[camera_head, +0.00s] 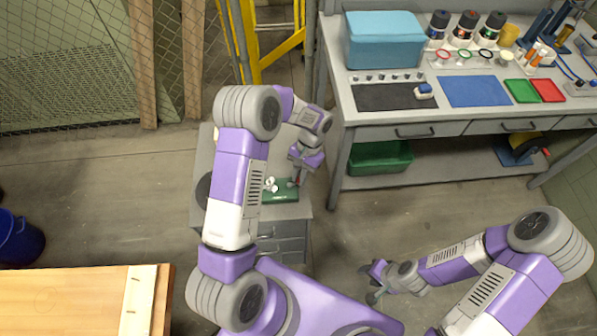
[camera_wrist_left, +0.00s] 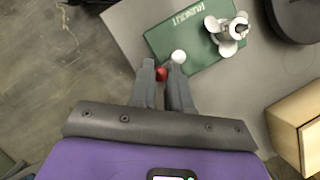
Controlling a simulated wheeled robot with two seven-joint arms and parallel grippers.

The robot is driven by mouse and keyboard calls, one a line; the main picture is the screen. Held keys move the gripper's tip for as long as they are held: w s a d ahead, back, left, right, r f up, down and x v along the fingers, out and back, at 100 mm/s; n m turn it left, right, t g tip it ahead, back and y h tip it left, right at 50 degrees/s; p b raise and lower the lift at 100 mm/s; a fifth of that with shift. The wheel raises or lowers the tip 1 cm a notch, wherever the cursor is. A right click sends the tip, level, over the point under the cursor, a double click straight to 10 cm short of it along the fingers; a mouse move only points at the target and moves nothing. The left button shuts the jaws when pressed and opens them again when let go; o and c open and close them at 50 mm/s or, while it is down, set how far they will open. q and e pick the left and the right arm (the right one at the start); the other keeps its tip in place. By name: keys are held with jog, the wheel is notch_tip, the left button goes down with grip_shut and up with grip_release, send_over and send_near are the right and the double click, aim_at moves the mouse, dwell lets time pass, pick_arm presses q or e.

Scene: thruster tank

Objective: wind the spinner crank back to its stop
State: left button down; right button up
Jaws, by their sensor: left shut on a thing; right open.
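The spinner (camera_head: 270,184) is a small white and grey propeller on a green base plate (camera_head: 285,196), which lies on a grey cabinet top. In the left wrist view the spinner (camera_wrist_left: 228,32) stands at the right end of the lettered green plate (camera_wrist_left: 177,45). My left gripper (camera_head: 297,177) is at the plate's right edge. In the left wrist view its fingers (camera_wrist_left: 162,72) are shut on a red knob (camera_wrist_left: 161,74), apparently the crank handle. A white ball (camera_wrist_left: 178,57) shows just beyond the right fingertip. The crank arm is mostly hidden. My right gripper (camera_head: 374,281) is open and empty over the floor.
A workbench (camera_head: 360,125) with bottles, mats and a blue box (camera_head: 384,40) stands at the right. A wooden box (camera_wrist_left: 295,130) and a dark round thing (camera_wrist_left: 298,15) sit on the cabinet top near the spinner. A wooden table (camera_head: 70,300) is at lower left.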

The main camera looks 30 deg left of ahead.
aim_at(287, 192)
pick_arm(q)
jog(key=m, duration=0.2)
jog(key=s+m+y, duration=0.1)
jog(key=m, duration=0.1)
jog(key=d+m+y, duration=0.1)
jog(key=shift+s+m+t, duration=0.25)
jog(key=shift+m+t, duration=0.15)
jog(key=m, duration=0.2)
jog(key=s+m+t+y, duration=0.1)
jog(key=m, duration=0.1)
jog(key=shift+s, duration=0.2)
jog(key=m+t, duration=0.1)
jog(key=m, duration=0.1)
jog(key=s+m+t+y+b, duration=0.1)
jog(key=m, duration=0.2)
jog(key=shift+s+a, duration=0.15)
jog(key=shift+a, duration=0.05)
jog(key=shift+s+a+m+t+b, duration=0.15)
jog(key=shift+m+t+b, duration=0.2)
jog(key=shift+m, duration=0.4)
jog(key=shift+s+a+m+t+b, duration=0.2)
jog(key=shift+m+t+b, duration=0.1)
jog(key=shift+m, duration=0.4)
jog(key=shift+s+a+m+t+b, duration=0.15)
jog(key=shift+m+t+b, duration=0.15)
jog(key=shift+m, duration=0.45)
jog(key=c, duration=1.1)
grip_release()
